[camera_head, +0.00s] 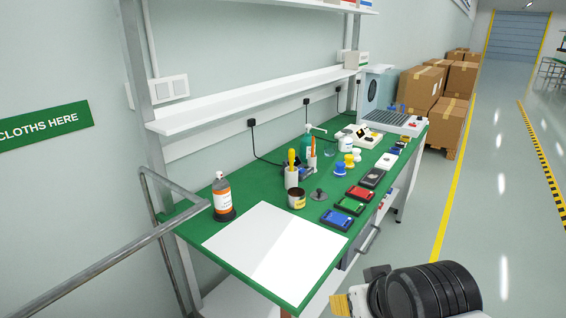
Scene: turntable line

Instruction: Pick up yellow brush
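A yellow brush-like handle (291,157) stands upright in a white cylindrical holder (291,179) on the green bench. Its lower end is hidden inside the holder, so I cannot make out bristles. My gripper (341,304) shows only in part at the bottom edge, below and in front of the bench, well away from the handle. A yellow piece is at its tip; I cannot tell whether it is part of the gripper or whether the fingers are open.
A white sheet (275,248) covers the bench's near end. An orange-labelled bottle (222,197), an open tin (297,199), coloured ink pads (349,205) and stamps (340,169) stand around the holder. A shelf (250,97) overhangs the back. A metal rail (110,262) is at left.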

